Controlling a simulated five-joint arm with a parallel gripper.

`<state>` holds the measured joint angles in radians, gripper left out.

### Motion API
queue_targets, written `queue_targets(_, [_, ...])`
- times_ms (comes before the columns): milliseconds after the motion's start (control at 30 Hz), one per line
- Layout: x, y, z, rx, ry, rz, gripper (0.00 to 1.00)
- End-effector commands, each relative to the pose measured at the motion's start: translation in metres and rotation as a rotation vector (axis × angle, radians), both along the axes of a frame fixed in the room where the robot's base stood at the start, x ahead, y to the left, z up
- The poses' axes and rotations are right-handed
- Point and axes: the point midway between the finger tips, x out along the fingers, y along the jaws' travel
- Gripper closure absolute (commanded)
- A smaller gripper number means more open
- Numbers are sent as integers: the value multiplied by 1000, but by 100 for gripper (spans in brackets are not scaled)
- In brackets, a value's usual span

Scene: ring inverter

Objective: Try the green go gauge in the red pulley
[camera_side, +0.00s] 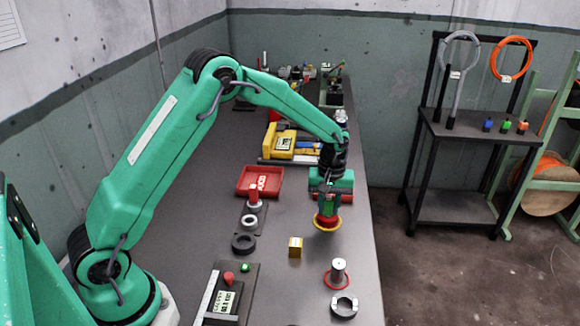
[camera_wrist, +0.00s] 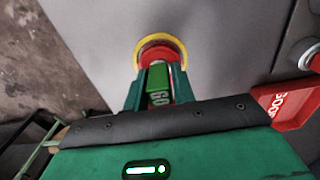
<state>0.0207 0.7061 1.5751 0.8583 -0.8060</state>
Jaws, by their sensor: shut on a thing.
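My gripper (camera_wrist: 157,93) is shut on the green go gauge (camera_wrist: 159,85), which has pale letters on its side. In the side view my gripper (camera_side: 328,202) points down over the red pulley (camera_side: 325,219). The pulley lies on the bench with a yellow ring around it. In the wrist view the red pulley (camera_wrist: 161,52) is just past the gauge's far end, inside the yellow ring (camera_wrist: 182,50). The gauge's tip is over or at the pulley's middle; I cannot tell whether it is in the bore, which is largely hidden.
A gold block (camera_side: 295,247) stands left of the pulley. A red tray (camera_side: 246,190), another dark ring (camera_side: 243,244) and a dark board (camera_side: 246,290) lie left.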

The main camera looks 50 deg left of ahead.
Motion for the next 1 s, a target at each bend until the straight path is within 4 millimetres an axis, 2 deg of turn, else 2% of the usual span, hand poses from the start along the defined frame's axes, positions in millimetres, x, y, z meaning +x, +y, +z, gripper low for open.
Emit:
queue_targets(267, [0, 0, 3, 0, 0, 0, 100])
queue_targets(1000, [0, 0, 29, 0, 0, 0, 100])
